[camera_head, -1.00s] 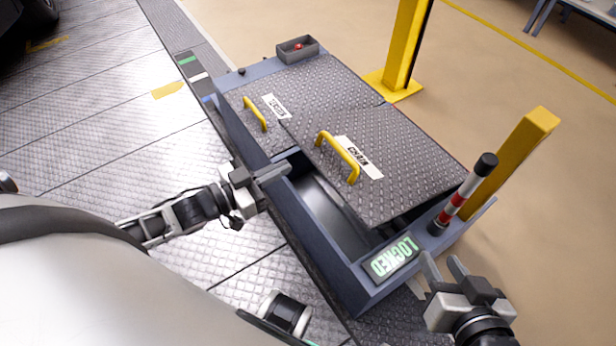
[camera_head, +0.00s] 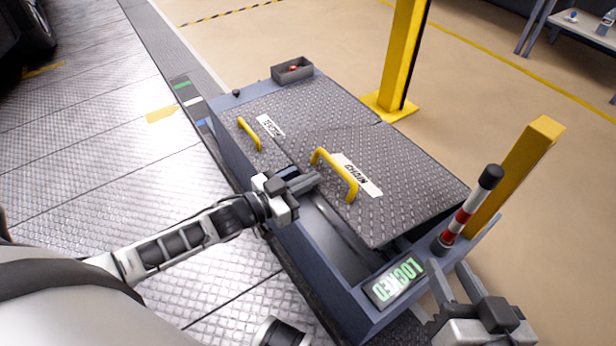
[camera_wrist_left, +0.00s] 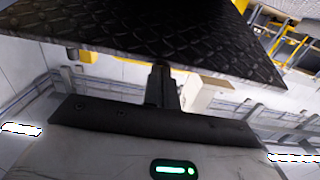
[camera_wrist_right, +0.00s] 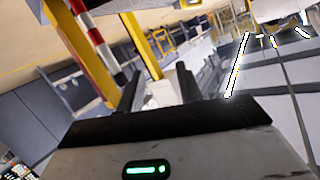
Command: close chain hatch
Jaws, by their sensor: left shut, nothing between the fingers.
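The chain hatch (camera_head: 410,192) is a dark checkered plate with a white "CHAIN" label and a yellow handle (camera_head: 336,174). It sits tilted, its near edge raised above a dark opening in the blue-grey box (camera_head: 345,300). My left gripper (camera_head: 310,182) is shut and empty at the hatch's left edge, just below the handle in the picture. In the left wrist view the shut fingers (camera_wrist_left: 160,85) point up near the checkered plate (camera_wrist_left: 150,30); contact is unclear. My right gripper (camera_head: 455,283) is open and empty beside the box's near right corner; its spread fingers show in the right wrist view (camera_wrist_right: 158,90).
A second closed hatch (camera_head: 262,115) with a yellow handle lies beyond. A lit "LOCKED" sign (camera_head: 395,283), a red-white post (camera_head: 465,212) and a yellow post (camera_head: 515,178) stand at the right end.

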